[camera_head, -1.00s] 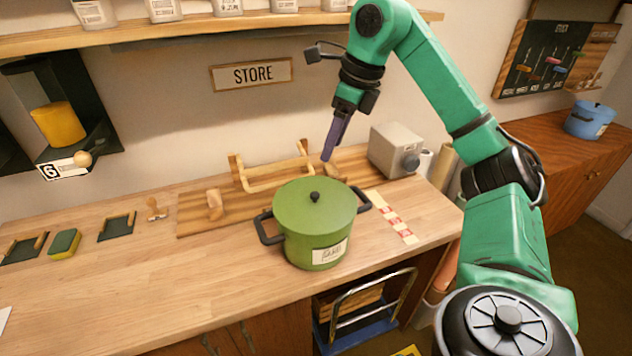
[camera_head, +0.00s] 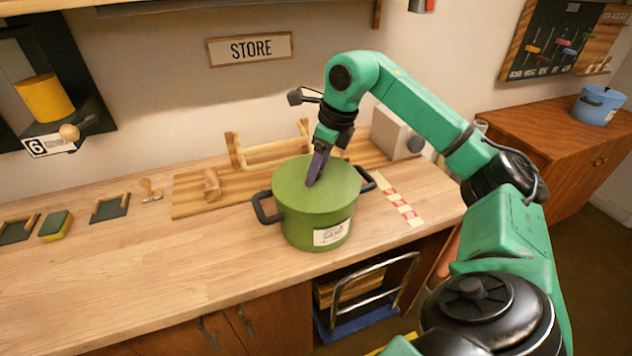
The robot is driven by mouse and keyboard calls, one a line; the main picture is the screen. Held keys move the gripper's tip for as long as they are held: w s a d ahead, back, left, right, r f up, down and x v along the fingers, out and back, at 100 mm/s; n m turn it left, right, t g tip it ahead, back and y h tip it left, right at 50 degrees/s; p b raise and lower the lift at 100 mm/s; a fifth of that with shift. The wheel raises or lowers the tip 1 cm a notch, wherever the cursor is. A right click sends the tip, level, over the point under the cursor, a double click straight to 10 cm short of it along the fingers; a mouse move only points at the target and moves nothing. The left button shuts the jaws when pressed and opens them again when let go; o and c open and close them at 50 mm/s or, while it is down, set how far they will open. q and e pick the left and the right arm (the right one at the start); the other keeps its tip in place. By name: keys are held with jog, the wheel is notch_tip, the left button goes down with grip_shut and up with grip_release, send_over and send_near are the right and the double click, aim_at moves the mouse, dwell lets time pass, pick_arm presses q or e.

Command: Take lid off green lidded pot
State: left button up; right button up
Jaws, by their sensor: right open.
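The green lidded pot (camera_head: 300,222) stands upright on the wooden counter, with a black side handle at its left and another at its right. Its green lid (camera_head: 335,198) sits on top. My right gripper (camera_head: 314,182) points down at the middle of the lid, and its purple fingers cover the black knob. The gripper is open; whether the fingers touch the knob or lid cannot be told. My left gripper is not in view.
A wooden board with a wooden rack (camera_head: 265,158) lies behind the pot, and a grey box (camera_head: 393,134) stands behind at the right. A red and white strip (camera_head: 401,206) lies right of the pot. The counter is clear at the front left.

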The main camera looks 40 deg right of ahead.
jog(key=shift+w+d+f, duration=0.1)
jog(key=shift+d, duration=0.1)
jog(key=c, duration=0.9)
grip_shut()
jog(key=shift+a, duration=0.1)
